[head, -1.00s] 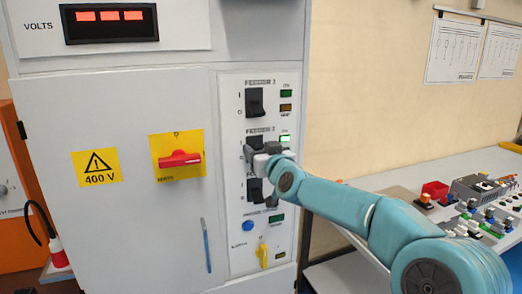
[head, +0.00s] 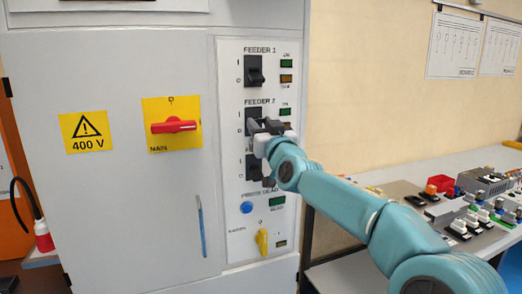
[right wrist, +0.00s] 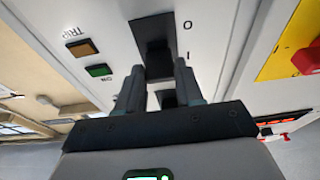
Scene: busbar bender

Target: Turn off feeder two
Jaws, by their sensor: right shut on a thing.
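The feeder two switch (head: 253,114) is a black switch in the middle of the panel strip, under the label "FEEDER 2". My right gripper (head: 264,127) is at it, with its fingers closed on the black lever. In the right wrist view the lever (right wrist: 156,62) stands between the two fingertips (right wrist: 158,75), beside the O and I marks. The gripper hides part of the switch in the head view. The feeder two ON lamp (head: 284,112) is dark green. Its TRIP lamp is partly covered by the gripper. My left gripper is out of view.
The feeder one switch (head: 254,71) is above and another black switch (head: 256,168) is just below. A blue button (head: 246,208) and yellow handle (head: 262,242) are lower. The red main handle (head: 173,126) is left. A bench (head: 340,270) with parts stands right.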

